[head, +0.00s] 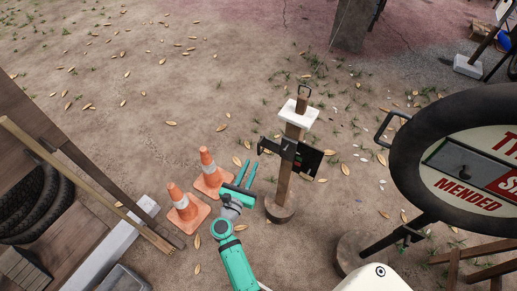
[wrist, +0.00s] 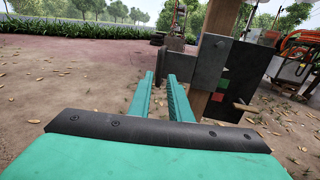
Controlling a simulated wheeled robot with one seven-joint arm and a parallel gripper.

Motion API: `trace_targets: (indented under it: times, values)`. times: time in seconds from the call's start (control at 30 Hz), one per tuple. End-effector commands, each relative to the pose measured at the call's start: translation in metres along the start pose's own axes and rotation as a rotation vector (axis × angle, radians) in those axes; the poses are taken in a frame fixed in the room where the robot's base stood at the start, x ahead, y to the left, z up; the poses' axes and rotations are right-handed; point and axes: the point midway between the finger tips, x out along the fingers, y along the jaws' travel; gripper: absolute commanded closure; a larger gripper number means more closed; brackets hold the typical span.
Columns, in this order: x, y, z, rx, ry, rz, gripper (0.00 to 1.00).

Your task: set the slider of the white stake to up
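The white stake is a wooden post (head: 294,135) with a white plate (head: 299,114) near its top, standing upright on a round base. A dark panel (head: 308,158) is fixed across it; the panel also shows in the wrist view (wrist: 243,68), with small green and red patches by the post. A dark grey piece (wrist: 175,66) sticks out on the panel's left; it may be the slider, but I cannot tell its setting. My gripper (head: 254,168) is left of the post, apart from it. Its teal fingers (wrist: 161,76) are parted and empty, pointing toward the grey piece.
Two orange cones (head: 207,172) stand close left of my gripper. A large round sign (head: 470,160) with a dark rim stands to the right. Tyres (head: 35,200) and planks lie at the left. Open leaf-strewn ground lies behind the stake.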

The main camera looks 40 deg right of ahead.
Motion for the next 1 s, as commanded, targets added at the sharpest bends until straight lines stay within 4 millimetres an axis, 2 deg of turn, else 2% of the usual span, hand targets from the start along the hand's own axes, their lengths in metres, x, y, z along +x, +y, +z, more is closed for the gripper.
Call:
trace_targets:
  times: [0.3,0.5,0.7,1.0]
  values:
    - [0.054,0.0,0.001,-0.001,-0.001,-0.001,0.82]
    - [0.083,0.0,0.001,-0.004,-0.001,0.0,0.82]
    - [0.096,0.0,0.0,-0.005,-0.001,0.001,0.82]
    - [0.098,0.0,0.0,-0.006,-0.001,0.002,0.82]
